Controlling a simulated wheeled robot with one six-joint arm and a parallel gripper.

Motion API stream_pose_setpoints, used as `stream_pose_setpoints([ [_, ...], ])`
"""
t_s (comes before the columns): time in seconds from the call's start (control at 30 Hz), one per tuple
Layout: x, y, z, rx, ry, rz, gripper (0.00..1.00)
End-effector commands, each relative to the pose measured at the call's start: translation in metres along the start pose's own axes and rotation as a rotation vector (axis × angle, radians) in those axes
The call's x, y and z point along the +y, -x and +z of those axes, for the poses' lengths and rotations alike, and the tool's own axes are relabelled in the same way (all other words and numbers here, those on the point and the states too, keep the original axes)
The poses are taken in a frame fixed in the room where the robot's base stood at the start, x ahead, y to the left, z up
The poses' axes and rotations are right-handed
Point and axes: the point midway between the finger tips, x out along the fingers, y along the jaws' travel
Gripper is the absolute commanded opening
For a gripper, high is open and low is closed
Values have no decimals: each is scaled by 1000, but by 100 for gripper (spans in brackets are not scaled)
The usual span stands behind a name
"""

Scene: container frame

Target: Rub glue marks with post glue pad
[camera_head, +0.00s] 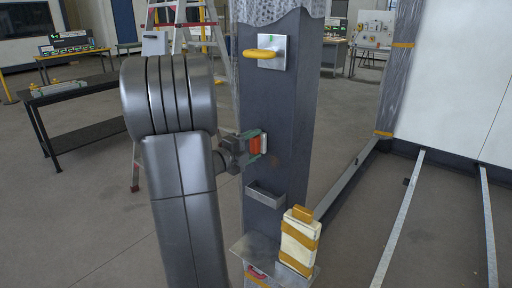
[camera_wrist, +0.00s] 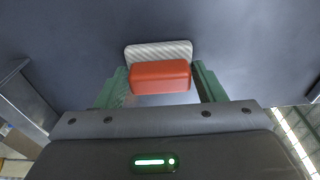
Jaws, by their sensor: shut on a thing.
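My gripper (camera_head: 252,146) is shut on the glue pad, a red-orange block (camera_head: 255,145) with a pale ribbed face. In the wrist view the green fingers clasp the red block (camera_wrist: 160,75) from both sides, and the pale pad face (camera_wrist: 158,50) lies beyond it at the post. The pad is at or very near the dark grey post (camera_head: 285,110); I cannot tell whether it touches. A faint brownish mark (camera_head: 274,160) shows on the post just right of and below the pad. Any mark behind the pad is hidden.
Below the pad, an open metal holder (camera_head: 265,194) juts from the post. Lower, a shelf (camera_head: 250,247) bears a white-and-orange block-like thing (camera_head: 299,240). Above is a plate with a yellow handle (camera_head: 260,53).

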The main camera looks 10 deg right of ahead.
Motion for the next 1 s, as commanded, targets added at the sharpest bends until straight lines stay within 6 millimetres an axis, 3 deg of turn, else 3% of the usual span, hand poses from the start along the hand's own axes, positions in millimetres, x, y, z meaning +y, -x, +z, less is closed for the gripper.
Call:
stream_pose_setpoints([
  [0.17, 0, 3, 0, -1, 0, -1, 45],
  [0.7, 1, 54, -6, -2, -1, 0, 45],
  [1.0, 0, 60, -8, 0, 0, 0, 45],
])
